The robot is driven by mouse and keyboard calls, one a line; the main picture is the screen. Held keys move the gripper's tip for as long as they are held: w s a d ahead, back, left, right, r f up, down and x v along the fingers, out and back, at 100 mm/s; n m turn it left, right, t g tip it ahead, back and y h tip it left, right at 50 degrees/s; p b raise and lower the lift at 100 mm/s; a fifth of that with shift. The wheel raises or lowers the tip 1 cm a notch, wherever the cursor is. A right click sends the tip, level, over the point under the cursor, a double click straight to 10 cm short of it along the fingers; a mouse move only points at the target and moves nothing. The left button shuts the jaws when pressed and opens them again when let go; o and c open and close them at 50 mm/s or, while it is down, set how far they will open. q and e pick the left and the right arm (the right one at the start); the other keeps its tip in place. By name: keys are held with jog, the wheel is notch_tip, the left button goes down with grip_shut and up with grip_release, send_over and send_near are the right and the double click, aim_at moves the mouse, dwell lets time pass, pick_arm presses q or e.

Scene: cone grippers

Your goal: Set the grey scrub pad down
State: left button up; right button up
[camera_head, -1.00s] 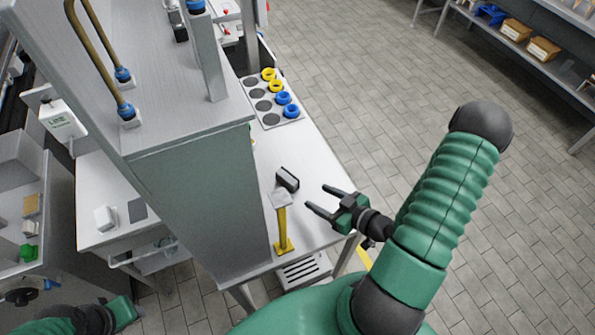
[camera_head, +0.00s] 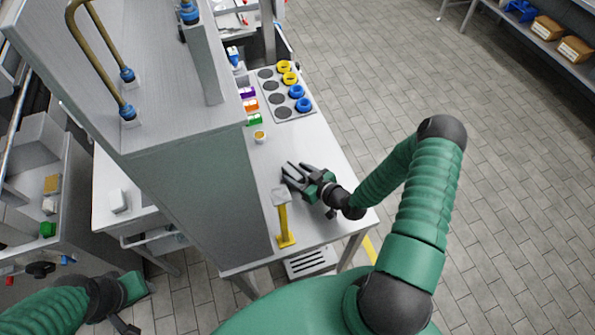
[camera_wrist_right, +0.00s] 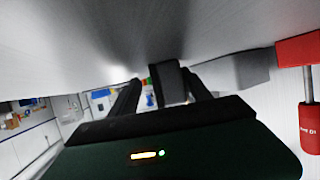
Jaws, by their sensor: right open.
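My right gripper (camera_head: 294,175) is over the white table in the head view, with its jaws open and its fingers pointing left. A dark grey block, apparently the scrub pad (camera_wrist_right: 168,84), shows between the two fingers in the right wrist view. In the head view the fingers cover most of it, and I cannot tell whether they touch it. My left gripper (camera_head: 124,327) is at the lower left edge, away from the table; its jaws are mostly cut off.
Farther back are a small yellow-topped cup (camera_head: 260,136) and a grey board (camera_head: 265,101) with yellow and blue rings. A tall grey cabinet (camera_head: 205,190) blocks the left. The table's right middle is clear.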

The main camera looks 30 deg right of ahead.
aim_at(294, 170)
jog(key=shift+a+r, duration=0.1)
jog(key=shift+a, duration=0.1)
jog(key=shift+w+a, duration=0.3)
jog(key=shift+a, duration=0.2)
jog(key=c, duration=0.5)
jog(key=shift+w+a, duration=0.1)
jog(key=shift+c, duration=3.6)
jog(key=shift+s+d, duration=0.25)
jog(key=shift+d, duration=0.35)
grip_shut()
jog(key=shift+w+a+r, duration=0.15)
jog(key=shift+r, duration=0.25)
notch_tip(294, 170, up, 9)
jog(key=shift+a+r+b, duration=0.1)
jog(key=shift+b, duration=0.2)
pick_arm(q)
jog(key=f+b, duration=0.1)
jog(key=a+f+b, duration=0.1)
jog(key=f, duration=0.1)
jog(key=shift+w+a+f, duration=0.1)
pick_arm(e)
jog(key=s+a+f+n+g+y, duration=0.2)
jog(key=s+a+n+g+y, duration=0.3)
jog(key=s+a+n+y, duration=0.3)
jog(key=a+n, duration=0.1)
jog(key=a, duration=0.2)
jog(key=shift+a+f+y, duration=0.25)
jog(key=shift+f+y, duration=0.05)
jog(key=shift+f, duration=0.05)
